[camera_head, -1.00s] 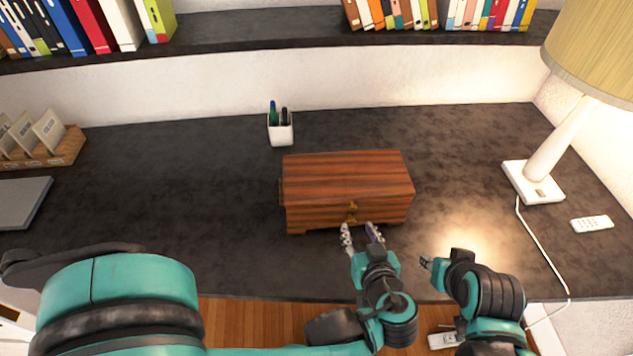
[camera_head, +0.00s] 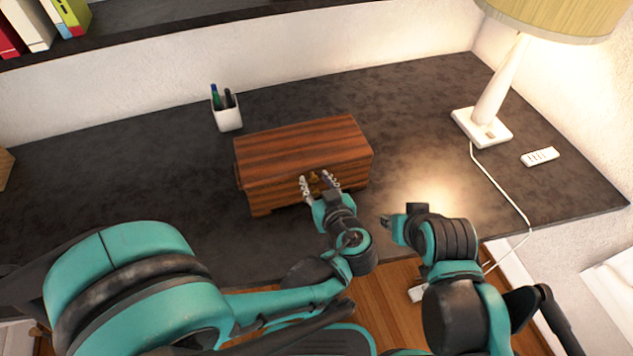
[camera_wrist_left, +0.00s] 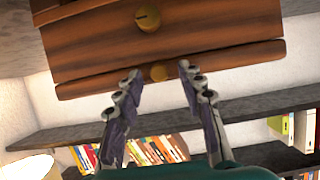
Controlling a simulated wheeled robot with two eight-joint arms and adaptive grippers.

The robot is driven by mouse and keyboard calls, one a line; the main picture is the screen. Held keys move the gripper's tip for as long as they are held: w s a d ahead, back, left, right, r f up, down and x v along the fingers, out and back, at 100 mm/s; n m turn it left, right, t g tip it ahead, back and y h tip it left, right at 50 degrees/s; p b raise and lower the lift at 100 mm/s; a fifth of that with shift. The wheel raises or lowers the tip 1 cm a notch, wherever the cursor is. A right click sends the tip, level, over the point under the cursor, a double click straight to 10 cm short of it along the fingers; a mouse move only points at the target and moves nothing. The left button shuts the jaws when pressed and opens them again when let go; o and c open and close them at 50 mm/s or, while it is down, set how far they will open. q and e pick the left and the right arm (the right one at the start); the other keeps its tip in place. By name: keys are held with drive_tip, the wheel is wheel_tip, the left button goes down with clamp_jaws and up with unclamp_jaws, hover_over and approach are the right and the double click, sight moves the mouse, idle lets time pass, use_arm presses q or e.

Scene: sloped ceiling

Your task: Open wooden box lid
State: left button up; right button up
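The wooden box (camera_head: 300,150) stands shut on the dark desk, its lid down and its front towards me. A brass clasp (camera_head: 315,178) sits at the middle of its front. My left gripper (camera_head: 321,183) is open at the front of the box, with its fingers apart on either side of the clasp. In the left wrist view the open fingers (camera_wrist_left: 158,82) point at the box front (camera_wrist_left: 200,50), below a round brass piece (camera_wrist_left: 147,17). Whether they touch the wood I cannot tell. My right gripper (camera_head: 388,220) is right of the left one, near the desk's front edge; its fingers are mostly hidden.
A white pen cup (camera_head: 228,116) stands behind the box at the left. A lamp (camera_head: 483,127) with a trailing cord and a white remote (camera_head: 540,157) are at the right. Dark desk (camera_head: 120,180) left of the box is clear.

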sight(307, 158)
use_arm(q)
clamp_jaws()
drive_tip(key=shift+r, duration=0.1)
drive_tip(key=shift+r+p, duration=0.45)
drive_tip(key=shift+p, duration=0.2)
drive_tip(key=r+g+p, duration=0.1)
drive_tip(key=r+p, duration=0.1)
drive_tip(key=p, duration=0.1)
drive_tip(key=w+r+g+p, duration=0.1)
drive_tip(key=r+p, duration=0.2)
drive_tip(key=p, duration=0.1)
drive_tip(key=w+a+r+g+h+p, duration=0.1)
drive_tip(key=r+p, duration=0.1)
drive_tip(key=p, duration=0.1)
drive_tip(key=shift+w+r+g+p, duration=0.15)
drive_tip(key=shift+r+g+p, duration=0.2)
drive_tip(key=shift+g, duration=0.05)
drive_tip(key=w+a+r+g+h+p, duration=0.4)
drive_tip(key=w+r+g+p, duration=0.5)
drive_tip(key=w, duration=0.6)
drive_tip(key=w+a+t+y+p, duration=0.1)
drive_tip(key=w+a+p, duration=0.1)
drive_tip(key=w, duration=0.7)
drive_tip(key=shift+w+a, duration=0.35)
drive_tip(key=shift+a, duration=0.55)
